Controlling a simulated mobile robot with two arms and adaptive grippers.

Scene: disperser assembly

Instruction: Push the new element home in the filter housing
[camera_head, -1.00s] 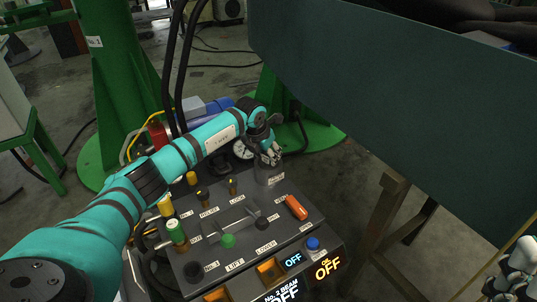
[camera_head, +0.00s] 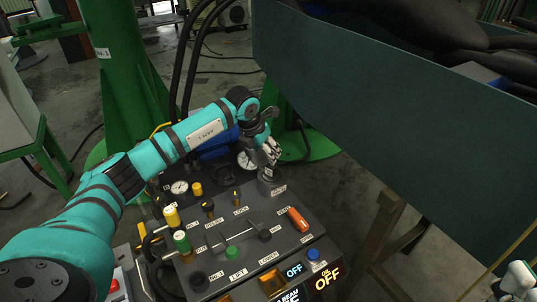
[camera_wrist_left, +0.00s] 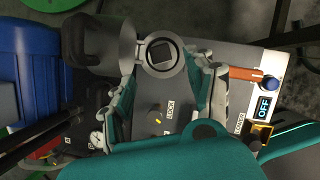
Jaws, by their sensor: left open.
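The filter housing (camera_head: 267,184) is a short grey cylinder at the far edge of the dark control panel (camera_head: 222,262). In the left wrist view its round rim (camera_wrist_left: 143,58) shows with a dark, square-looking shape inside; I cannot tell how deep this sits or whether it is the element. My left gripper (camera_head: 269,155) is just above the housing, pointing down. In the left wrist view the left gripper's fingers (camera_wrist_left: 170,75) are spread to either side of the opening with nothing clearly held. My right gripper (camera_head: 520,280) is partly in view at the lower right corner, its jaws unclear.
A grey cylindrical part with a dark bracket (camera_wrist_left: 95,42) is beside the housing. An orange-red handle (camera_head: 298,219), green knob (camera_head: 232,252), blue button (camera_head: 313,254) and yellow knob (camera_head: 171,215) stand up from the panel. A large dark green beam (camera_head: 390,110) bounds the right side.

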